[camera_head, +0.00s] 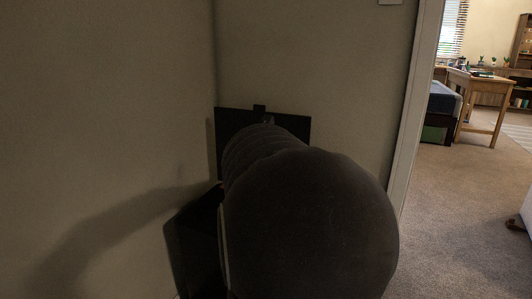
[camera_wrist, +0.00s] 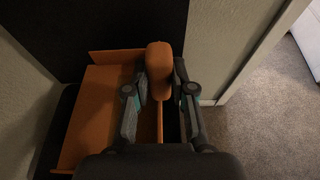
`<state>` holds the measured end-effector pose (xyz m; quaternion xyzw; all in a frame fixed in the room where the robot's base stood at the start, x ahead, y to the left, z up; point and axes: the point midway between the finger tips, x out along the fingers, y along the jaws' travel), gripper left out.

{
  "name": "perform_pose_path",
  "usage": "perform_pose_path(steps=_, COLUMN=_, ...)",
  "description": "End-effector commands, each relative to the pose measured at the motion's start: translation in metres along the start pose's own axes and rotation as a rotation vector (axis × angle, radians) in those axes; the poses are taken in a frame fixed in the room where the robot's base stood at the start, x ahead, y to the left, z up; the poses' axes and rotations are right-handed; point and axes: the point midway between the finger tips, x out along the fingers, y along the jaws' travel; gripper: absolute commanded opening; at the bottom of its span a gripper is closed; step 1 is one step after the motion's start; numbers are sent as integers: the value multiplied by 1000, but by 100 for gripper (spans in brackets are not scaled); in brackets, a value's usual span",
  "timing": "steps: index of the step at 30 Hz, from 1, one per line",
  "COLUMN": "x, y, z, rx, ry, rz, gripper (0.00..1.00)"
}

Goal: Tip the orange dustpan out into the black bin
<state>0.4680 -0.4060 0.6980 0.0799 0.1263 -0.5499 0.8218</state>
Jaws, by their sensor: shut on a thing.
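The orange dustpan (camera_wrist: 98,110) shows in the wrist view, its flat pan to the left of my fingers. My gripper (camera_wrist: 160,88) is shut on the dustpan's handle (camera_wrist: 158,57), with one finger on each side. I see no loose contents on the visible part of the pan. The black bin (camera_head: 195,245) stands in the corner in the head view, largely hidden behind my arm. Its upright black lid or back panel (camera_head: 233,120) rises behind. In the wrist view, black surfaces show beyond and beside the pan. My arm hides nearly all of the dustpan in the head view.
Plain walls (camera_head: 110,100) close in on the left and behind the bin. A white door frame (camera_head: 408,120) stands just right of my arm. Beyond it lies open carpet (camera_head: 455,220), with a wooden desk (camera_head: 480,85) far back. A white object edges in at the far right.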

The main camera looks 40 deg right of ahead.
Motion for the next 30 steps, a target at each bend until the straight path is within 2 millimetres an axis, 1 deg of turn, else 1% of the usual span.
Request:
perform_pose_path(steps=8, x=-5, y=13, z=17, rx=-96, ry=2, rz=-28, gripper=0)
perform_pose_path(steps=30, x=-17, y=62, z=55, rx=-460, ry=1, rz=-139, gripper=0)
